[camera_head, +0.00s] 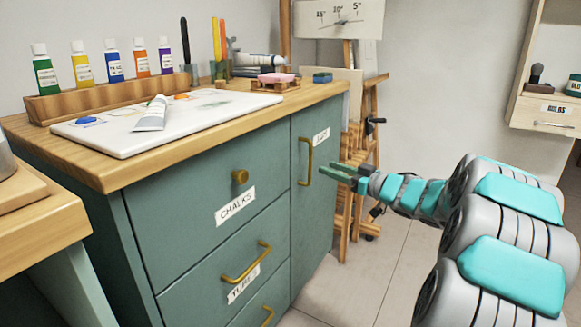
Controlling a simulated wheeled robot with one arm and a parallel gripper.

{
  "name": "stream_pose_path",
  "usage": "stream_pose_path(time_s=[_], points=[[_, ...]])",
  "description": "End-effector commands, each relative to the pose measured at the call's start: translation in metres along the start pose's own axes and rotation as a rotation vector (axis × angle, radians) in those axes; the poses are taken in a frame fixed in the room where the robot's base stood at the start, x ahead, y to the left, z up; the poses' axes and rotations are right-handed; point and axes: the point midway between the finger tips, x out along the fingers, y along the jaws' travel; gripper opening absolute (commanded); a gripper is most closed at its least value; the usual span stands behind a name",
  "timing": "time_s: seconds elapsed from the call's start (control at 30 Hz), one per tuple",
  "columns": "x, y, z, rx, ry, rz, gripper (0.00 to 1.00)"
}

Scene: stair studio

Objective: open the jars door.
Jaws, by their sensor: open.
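The jars door (316,190) is the tall narrow green door at the right end of the cabinet, and it looks shut. Its white label (321,135) is small and seen at a slant. A vertical brass handle (306,161) sits on the door, below and left of the label. My gripper (339,173) is open and empty, with its fingers pointing left toward the handle. In the picture the fingertips are just right of the handle; I cannot tell the exact gap in depth.
Left of the door are the chalks drawer (190,190) with a round knob and the tubes drawer (240,265) with a bar handle. A wooden easel (360,150) stands behind my gripper. A wooden table (40,225) is at left. Floor (375,270) right of the cabinet is clear.

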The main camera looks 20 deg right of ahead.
Motion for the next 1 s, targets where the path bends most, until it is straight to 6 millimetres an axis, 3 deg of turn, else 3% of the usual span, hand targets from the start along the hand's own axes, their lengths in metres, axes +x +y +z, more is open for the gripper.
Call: stream_pose_path(time_s=[0.17,0.7,1.0], points=[[0.000,-0.003,0.005,0.011,0.010,-0.033,0.45],[0.066,-0.006,0.003,0.009,0.010,-0.034,0.45],[0.074,-0.005,0.002,0.009,0.010,-0.029,0.45]])
